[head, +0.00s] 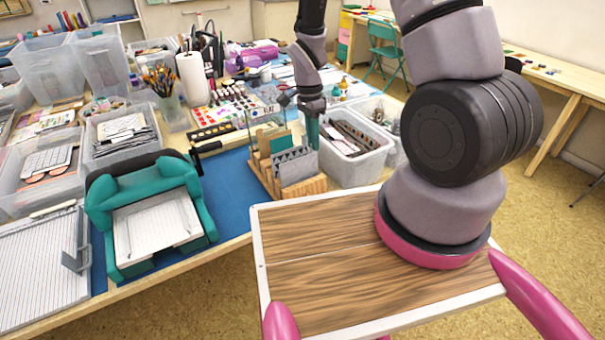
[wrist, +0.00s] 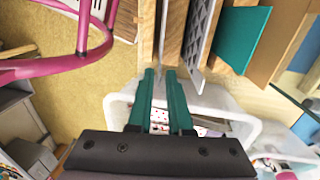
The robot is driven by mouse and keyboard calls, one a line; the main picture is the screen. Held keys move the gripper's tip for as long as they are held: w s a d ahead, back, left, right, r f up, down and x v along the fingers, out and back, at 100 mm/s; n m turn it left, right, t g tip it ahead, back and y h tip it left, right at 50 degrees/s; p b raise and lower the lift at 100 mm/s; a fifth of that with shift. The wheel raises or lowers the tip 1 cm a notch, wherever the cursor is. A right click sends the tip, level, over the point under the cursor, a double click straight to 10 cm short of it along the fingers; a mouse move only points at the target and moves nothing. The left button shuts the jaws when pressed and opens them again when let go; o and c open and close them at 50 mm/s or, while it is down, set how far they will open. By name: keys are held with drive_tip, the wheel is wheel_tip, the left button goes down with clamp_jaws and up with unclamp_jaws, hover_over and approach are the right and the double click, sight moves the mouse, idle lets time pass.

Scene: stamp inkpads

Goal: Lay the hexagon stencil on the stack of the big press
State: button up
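The big press (head: 100,205) is teal and stands on the left table, with a pale stack (head: 160,228) on its bed. A wooden rack (head: 300,187) holds upright sheets. Among them are a grey patterned sheet (head: 295,166), which also shows in the wrist view (wrist: 201,35), and a teal sheet (wrist: 240,38). I cannot tell which is the hexagon stencil. My gripper (wrist: 160,72) has teal fingers parallel with a gap between them. The tips are at the rack's end, where a thin pale edge lies between them; in the head view my gripper (head: 312,135) is at the rack's right side.
A clear bin (head: 350,165) stands right behind the rack. A grey ridged board (head: 40,270) lies left of the press. Clear bins (head: 125,140), paint pots and a paper roll (head: 193,78) crowd behind. Blue mat (head: 235,200) is bare between press and rack.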

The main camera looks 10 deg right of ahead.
clamp_jaws()
wheel_tip(320, 180, up, 7)
drive_tip(key=w, duration=0.1)
drive_tip(key=shift+a+r, duration=0.2)
idle(0.4)
